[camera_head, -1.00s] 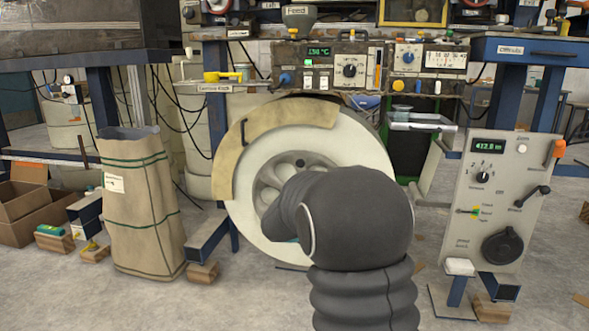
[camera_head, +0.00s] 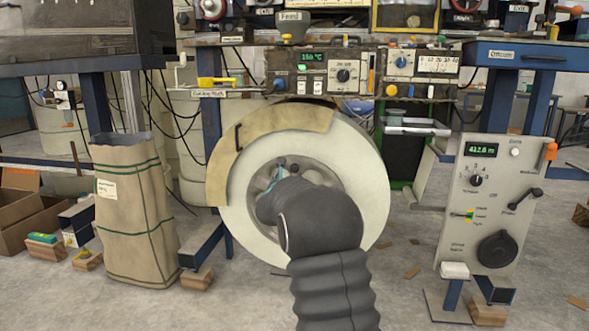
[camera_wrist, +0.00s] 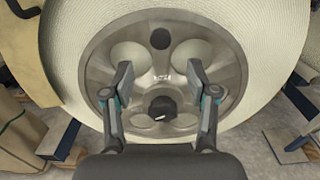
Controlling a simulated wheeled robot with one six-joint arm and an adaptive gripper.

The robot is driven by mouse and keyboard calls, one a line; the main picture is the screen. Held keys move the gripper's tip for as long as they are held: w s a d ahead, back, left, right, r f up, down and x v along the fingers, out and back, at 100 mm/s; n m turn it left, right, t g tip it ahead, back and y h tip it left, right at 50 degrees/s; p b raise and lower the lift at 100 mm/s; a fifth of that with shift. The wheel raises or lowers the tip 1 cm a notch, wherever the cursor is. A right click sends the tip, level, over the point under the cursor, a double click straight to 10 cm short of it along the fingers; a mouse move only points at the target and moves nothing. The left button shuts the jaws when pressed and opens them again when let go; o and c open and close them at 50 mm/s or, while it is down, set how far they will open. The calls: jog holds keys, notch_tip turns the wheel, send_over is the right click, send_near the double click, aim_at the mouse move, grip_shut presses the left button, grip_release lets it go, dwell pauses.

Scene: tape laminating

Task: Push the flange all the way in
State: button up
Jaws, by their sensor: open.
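The metal flange (camera_wrist: 220,62) is a round grey disc with several large holes, set in the middle of the big white tape roll (camera_wrist: 270,40). In the head view the flange (camera_head: 330,182) is partly hidden behind my arm, and the roll (camera_head: 370,190) stands upright. A black knob (camera_wrist: 162,108) is at the flange's centre in the wrist view. My gripper (camera_wrist: 160,75) is open in front of the flange, with its fingers on either side of the centre. I cannot tell whether the fingertips touch the flange. My arm hides the fingertips in the head view.
A paper sack (camera_head: 130,215) stands left of the roll. A grey control panel (camera_head: 490,205) with a crank and knobs stands to the right. A tan strip (camera_head: 265,135) lies over the roll's upper left.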

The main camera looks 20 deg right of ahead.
aim_at(294, 168)
jog(key=p+x, duration=0.1)
jog(key=x, duration=1)
jog(key=shift+c, duration=0.2)
